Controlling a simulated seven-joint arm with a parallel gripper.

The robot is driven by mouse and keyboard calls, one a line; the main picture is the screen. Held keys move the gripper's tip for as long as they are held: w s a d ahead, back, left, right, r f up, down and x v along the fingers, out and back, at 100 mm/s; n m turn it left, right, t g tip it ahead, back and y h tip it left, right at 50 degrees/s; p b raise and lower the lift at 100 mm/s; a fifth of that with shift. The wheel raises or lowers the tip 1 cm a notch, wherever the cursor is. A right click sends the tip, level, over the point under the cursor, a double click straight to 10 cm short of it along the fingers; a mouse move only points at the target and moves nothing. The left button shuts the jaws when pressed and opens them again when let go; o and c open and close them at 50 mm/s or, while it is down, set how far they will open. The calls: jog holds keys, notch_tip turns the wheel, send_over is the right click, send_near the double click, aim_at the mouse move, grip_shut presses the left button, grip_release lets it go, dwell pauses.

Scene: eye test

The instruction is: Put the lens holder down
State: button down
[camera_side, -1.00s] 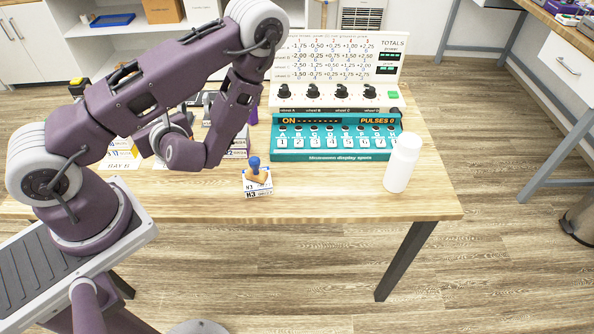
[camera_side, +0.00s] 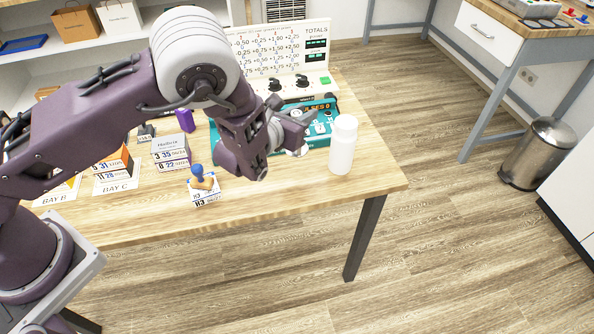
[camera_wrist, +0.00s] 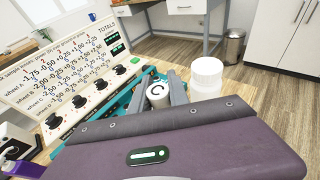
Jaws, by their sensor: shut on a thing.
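My gripper (camera_side: 290,130) is at the right part of the teal console (camera_side: 238,140), left of a white bottle. In the wrist view my gripper (camera_wrist: 160,92) has its grey fingers on either side of a white round piece marked C (camera_wrist: 158,95), which looks like the lens holder. My gripper is shut on it. In the side view a bit of white, likely the same lens holder (camera_side: 299,152), shows under the fingers. Whether it touches the console or hangs above it, I cannot tell. My arm and gripper hide much of the console.
The white bottle (camera_side: 344,148) stands close to the right of my gripper. The number board (camera_side: 290,52) with knobs rises behind. A blue-knobbed stamp (camera_side: 203,178) sits on a small block at the table's front. A bay C card (camera_side: 116,184) and several labelled blocks lie left.

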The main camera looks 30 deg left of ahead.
notch_tip(320, 180, down, 10)
jog(key=shift+r, duration=0.25)
jog(key=c, duration=1.3)
grip_release()
jog(key=shift+f, duration=0.1)
jog(key=shift+o, duration=0.2)
